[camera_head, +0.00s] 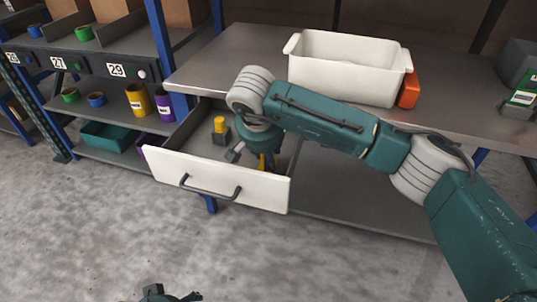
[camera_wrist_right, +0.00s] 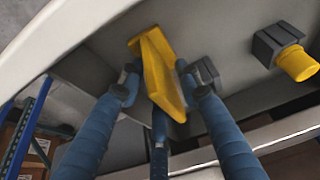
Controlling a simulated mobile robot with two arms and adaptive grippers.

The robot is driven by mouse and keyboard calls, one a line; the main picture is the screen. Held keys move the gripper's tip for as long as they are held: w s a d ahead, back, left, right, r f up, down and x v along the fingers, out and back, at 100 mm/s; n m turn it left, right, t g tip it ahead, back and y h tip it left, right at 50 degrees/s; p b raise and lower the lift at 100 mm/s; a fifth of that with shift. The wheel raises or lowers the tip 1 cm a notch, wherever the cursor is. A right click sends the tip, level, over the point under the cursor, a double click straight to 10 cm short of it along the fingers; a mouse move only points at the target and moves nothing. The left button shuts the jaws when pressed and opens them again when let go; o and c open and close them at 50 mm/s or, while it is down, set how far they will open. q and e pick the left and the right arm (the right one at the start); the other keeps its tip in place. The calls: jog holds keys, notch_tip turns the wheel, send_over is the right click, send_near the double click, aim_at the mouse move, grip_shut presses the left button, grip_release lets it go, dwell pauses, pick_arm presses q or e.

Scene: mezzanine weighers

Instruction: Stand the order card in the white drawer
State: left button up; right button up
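The white drawer (camera_head: 220,182) is pulled out under the grey table, with its dark handle at the front. My right gripper (camera_head: 250,160) reaches down inside it from above. A yellow angled piece, apparently the order card (camera_wrist_right: 160,75), is between the fingers of my right gripper (camera_wrist_right: 160,75) in the right wrist view. The fingertips flank it closely; I cannot tell whether they press on it. In the head view only a sliver of yellow (camera_head: 262,162) shows below the wrist. My left gripper (camera_head: 165,294) shows only in part at the bottom edge, outside the drawer.
A dark block with a yellow knob (camera_head: 220,130) sits in the drawer; it also shows in the right wrist view (camera_wrist_right: 285,52). A white bin (camera_head: 340,75) and an orange block (camera_head: 409,91) are on the table. Shelves with colored cups (camera_head: 138,101) stand at left. Floor in front is clear.

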pick_arm(q)
jog(key=x, duration=0.2)
jog(key=s+p+x, duration=0.1)
jog(key=x, duration=0.2)
jog(key=shift+f, duration=0.5)
pick_arm(e)
jog(key=v, duration=1.2)
